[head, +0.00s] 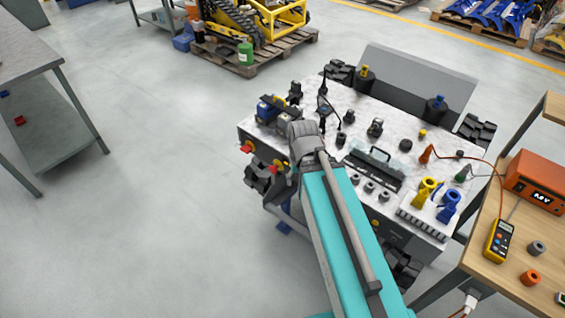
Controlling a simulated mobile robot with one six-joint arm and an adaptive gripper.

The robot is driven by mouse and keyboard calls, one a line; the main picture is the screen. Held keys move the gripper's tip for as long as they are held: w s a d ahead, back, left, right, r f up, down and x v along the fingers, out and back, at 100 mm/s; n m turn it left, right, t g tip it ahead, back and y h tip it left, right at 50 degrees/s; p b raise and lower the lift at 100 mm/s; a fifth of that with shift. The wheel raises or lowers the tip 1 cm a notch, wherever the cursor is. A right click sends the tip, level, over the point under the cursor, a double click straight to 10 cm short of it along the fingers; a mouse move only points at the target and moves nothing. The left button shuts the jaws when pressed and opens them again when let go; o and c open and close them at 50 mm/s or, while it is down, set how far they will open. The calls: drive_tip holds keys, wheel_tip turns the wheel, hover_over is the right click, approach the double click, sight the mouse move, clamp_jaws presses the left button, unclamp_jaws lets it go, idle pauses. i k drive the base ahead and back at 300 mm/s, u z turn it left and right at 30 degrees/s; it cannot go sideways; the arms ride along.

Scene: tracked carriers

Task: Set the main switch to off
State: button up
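A red rotary switch (247,147) with yellow behind it sits on the left side face of a tracked carrier (410,208). A second red and yellow switch (276,166) sits on the same face, nearer my arm. I cannot tell which one is the main switch, and the position of each handle is too small to read. My teal arm reaches from the bottom edge over the carrier's near side, its grey joint close to the second switch. My gripper cannot be made out clearly around that joint, and its fingers are not distinguishable.
The carrier's top holds several knobs, black fittings, and yellow and blue hooks (449,205). A wooden bench (511,268) with an orange instrument (535,180) and yellow multimeter (498,241) stands close on the right. A grey table (50,100) stands at left; the floor between is clear.

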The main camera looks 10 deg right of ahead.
sight(247, 148)
drive_tip(key=k, duration=1.35)
drive_tip(key=u, duration=0.5)
drive_tip(key=i, duration=1.65)
drive_tip(key=z, duration=0.4)
